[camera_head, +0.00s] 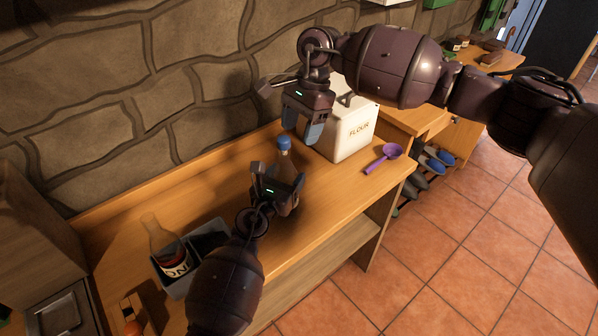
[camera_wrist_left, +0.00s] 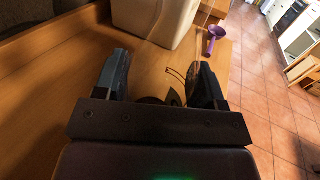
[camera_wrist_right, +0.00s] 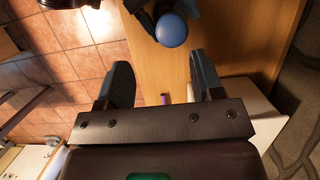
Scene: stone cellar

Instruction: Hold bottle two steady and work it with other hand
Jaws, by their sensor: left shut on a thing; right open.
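A bottle with a blue cap (camera_head: 284,143) stands on the wooden worktop, its lower part hidden behind my left gripper (camera_head: 278,178). My left gripper is shut on this bottle, low on its body. My right gripper (camera_head: 303,124) is open and empty, just above and to the right of the cap, in front of the flour canister. In the right wrist view the blue cap (camera_wrist_right: 171,30) shows beyond the fingertips, not between them. A second bottle (camera_head: 164,245) with a dark label stands in a grey crate (camera_head: 181,287) at the left.
The white flour canister (camera_head: 351,137) stands close behind my right gripper. A purple scoop (camera_head: 385,156) lies to its right near the worktop's edge. The stone wall (camera_head: 130,100) runs along the back. The worktop (camera_head: 195,190) between crate and wall is bare.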

